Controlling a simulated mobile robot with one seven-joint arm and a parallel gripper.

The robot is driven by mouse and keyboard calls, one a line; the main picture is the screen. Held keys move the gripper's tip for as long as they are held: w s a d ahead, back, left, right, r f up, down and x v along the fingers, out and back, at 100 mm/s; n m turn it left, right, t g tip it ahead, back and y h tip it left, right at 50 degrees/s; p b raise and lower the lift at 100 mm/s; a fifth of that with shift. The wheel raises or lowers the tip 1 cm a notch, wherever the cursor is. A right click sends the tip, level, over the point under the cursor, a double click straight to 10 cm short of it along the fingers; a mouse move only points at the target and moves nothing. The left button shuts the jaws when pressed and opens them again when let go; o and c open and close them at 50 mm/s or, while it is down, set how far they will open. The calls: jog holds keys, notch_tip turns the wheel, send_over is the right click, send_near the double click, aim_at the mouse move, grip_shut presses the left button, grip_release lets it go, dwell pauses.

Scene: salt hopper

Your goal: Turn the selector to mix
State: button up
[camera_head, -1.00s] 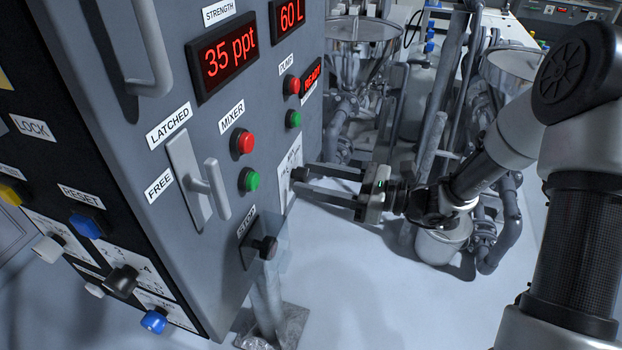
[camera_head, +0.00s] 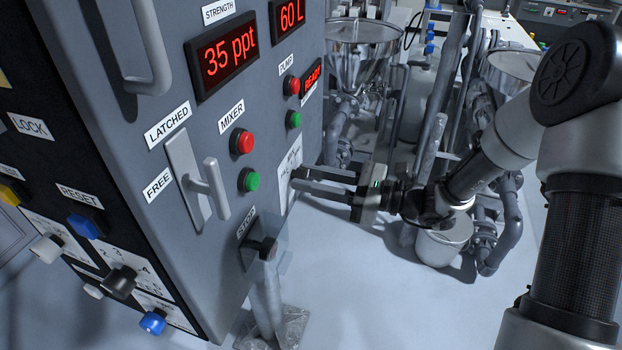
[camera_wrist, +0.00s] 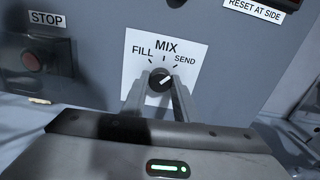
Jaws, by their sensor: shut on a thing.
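The selector (camera_wrist: 160,80) is a small dark round knob with a white pointer line, on a white label plate marked FILL, MIX and SEND. In the wrist view its pointer slants up and right, toward the SEND side rather than straight up at MIX. My gripper (camera_wrist: 161,88) is shut on the selector, with one finger on each side of it. In the head view my gripper (camera_head: 294,179) reaches the panel's right part from the right. The knob is hidden there by the fingers, and only part of the label plate (camera_head: 291,161) shows.
A STOP button (camera_wrist: 33,60) sits left of the selector; a clear flap (camera_head: 281,246) stands out near it. Red (camera_head: 242,141) and green (camera_head: 249,180) mixer buttons and a latch handle (camera_head: 215,187) project from the panel. Pipes and a metal hopper (camera_head: 362,40) stand behind my arm.

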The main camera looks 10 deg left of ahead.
jog(key=shift+n+b, duration=2.65)
jog(key=shift+n, duration=1.35)
jog(key=o, duration=1.1)
jog(key=shift+c, duration=0.2)
jog(key=s+d+p, duration=0.1)
jog(key=d+p, duration=0.1)
jog(key=d, duration=1.5)
jog(key=shift+s+d+p, duration=0.15)
jog(key=shift+d+p, duration=0.05)
jog(key=shift+p, duration=0.1)
